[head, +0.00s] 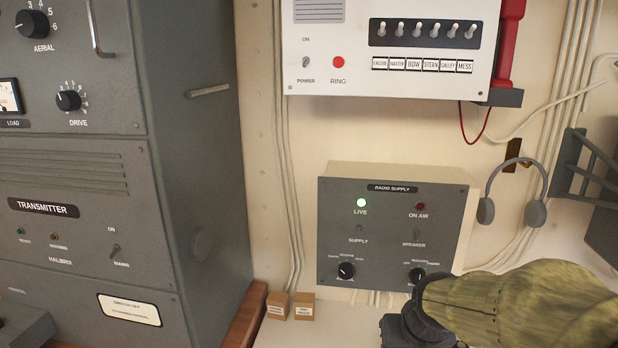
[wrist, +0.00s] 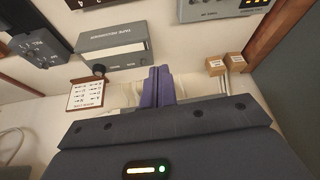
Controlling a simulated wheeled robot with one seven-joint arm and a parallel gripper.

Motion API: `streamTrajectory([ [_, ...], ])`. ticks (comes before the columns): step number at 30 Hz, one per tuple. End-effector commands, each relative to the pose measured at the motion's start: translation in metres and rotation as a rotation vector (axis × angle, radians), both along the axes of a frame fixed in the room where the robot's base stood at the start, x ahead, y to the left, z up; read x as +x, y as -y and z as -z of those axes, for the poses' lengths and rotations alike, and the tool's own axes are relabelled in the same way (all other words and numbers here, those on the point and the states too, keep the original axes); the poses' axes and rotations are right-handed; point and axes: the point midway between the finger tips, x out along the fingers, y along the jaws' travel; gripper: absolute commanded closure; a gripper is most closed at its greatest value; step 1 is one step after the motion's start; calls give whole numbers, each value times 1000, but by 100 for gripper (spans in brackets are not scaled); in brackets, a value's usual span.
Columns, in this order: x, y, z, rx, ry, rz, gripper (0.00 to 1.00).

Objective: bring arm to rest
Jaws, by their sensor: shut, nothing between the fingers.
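My arm, in an olive sleeve (head: 525,305), reaches in from the lower right of the head view. Its dark wrist end (head: 415,328) is in front of the lower right of the radio supply box (head: 390,225); my fingertips are not clear there. In the wrist view the two bluish fingers of my gripper (wrist: 158,84) are together, with nothing between them.
The two small boxes (head: 277,305) stand on the counter left of my arm. A grey transmitter cabinet (head: 200,150) fills the left. A headset (head: 536,210) hangs on the wall at right. In the wrist view a grey recorder box (wrist: 115,46) lies near the fingers.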

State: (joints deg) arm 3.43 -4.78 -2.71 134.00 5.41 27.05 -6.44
Motion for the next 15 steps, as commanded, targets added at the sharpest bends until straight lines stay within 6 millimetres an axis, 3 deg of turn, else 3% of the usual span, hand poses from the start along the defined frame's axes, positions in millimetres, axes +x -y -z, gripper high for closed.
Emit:
streamTrajectory([
  [1, -17, -10, 23, -6, -62, -22, 100],
  [3, -37, -19, 48, -14, -120, -40, 100],
  [6, -58, -27, 69, -23, -171, -62, 100],
  [15, -65, -29, 77, -26, -188, -67, 100],
])
